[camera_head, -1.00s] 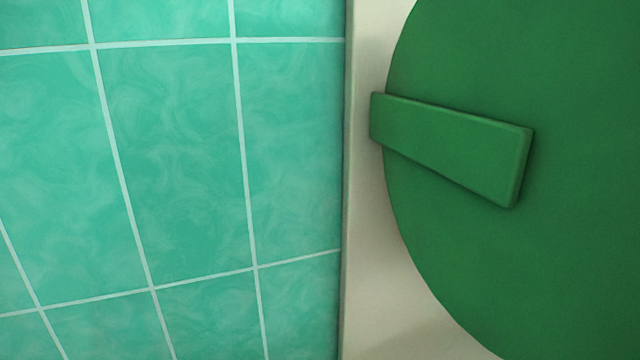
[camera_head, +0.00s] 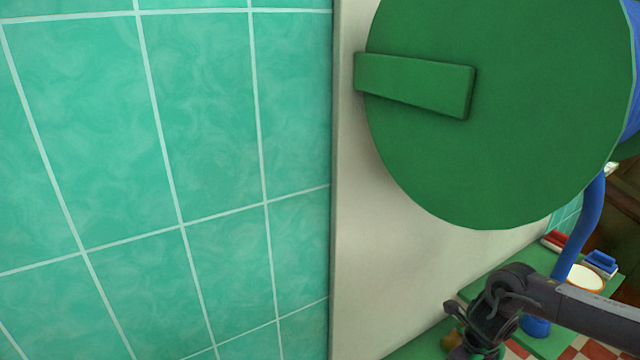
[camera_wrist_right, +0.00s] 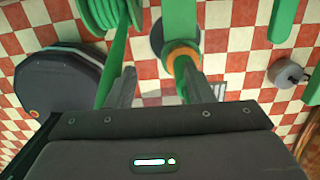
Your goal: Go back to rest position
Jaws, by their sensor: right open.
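My right gripper (camera_head: 456,326) shows at the lower right of the head view, at the end of my dark arm, in front of a green surface. In the right wrist view my right gripper (camera_wrist_right: 155,88) is open, its two grey fingers apart with nothing between them. Beyond the fingers is a red and white checkered floor (camera_wrist_right: 235,50). My left gripper is not in view.
A large green disc (camera_head: 520,150) with a green bar (camera_head: 415,85) is in front of a cream panel (camera_head: 350,230) beside teal tiles (camera_head: 200,120). A blue post (camera_head: 580,230) and green counter (camera_head: 545,345) are at the right. A green coil (camera_wrist_right: 103,14) is near the fingers.

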